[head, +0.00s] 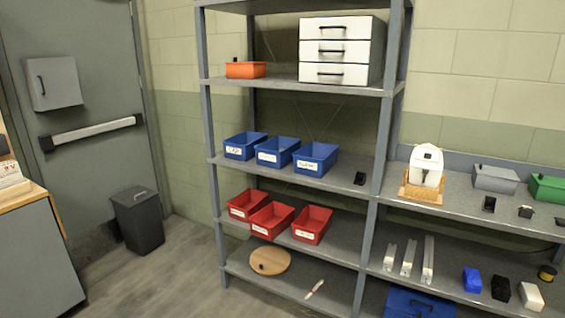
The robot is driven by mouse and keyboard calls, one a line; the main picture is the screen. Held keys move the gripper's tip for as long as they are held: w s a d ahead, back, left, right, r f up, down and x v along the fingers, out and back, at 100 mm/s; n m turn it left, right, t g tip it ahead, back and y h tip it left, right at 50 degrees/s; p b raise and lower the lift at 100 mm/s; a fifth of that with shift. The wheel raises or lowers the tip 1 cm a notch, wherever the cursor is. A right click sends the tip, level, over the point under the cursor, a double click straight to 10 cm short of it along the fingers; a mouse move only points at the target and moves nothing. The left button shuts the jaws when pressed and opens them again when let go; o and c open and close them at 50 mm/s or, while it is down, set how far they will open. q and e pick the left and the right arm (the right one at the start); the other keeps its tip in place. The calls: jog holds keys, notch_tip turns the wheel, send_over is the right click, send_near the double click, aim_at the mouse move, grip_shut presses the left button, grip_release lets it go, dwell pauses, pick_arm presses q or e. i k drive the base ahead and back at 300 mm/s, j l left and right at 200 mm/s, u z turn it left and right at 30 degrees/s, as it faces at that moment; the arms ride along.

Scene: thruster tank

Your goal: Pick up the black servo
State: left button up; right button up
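Several small black items show in the head view, and I cannot tell for certain which is the black servo. One small black block (360,178) lies on the middle shelf, right of the blue bins. Another dark block (489,204) sits on the right shelf in front of a grey box, with a small dark piece (525,212) to its right. A larger black block (501,288) sits on the lower right shelf between a blue block and a white block. Neither of my grippers is in view.
Grey shelving (292,84) holds blue bins (280,151), red bins (272,221) and a white drawer unit (341,50). A black trash bin (138,219) stands by the grey door (85,95). A wooden-topped cabinet (40,250) is at left. Floor before the shelves is clear.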

aim_at(524, 211)
jog(key=z, duration=1.55)
jog(key=i+l, duration=0.25)
jog(key=l, duration=0.15)
jog(key=i+l, duration=0.25)
jog(key=l, duration=0.2)
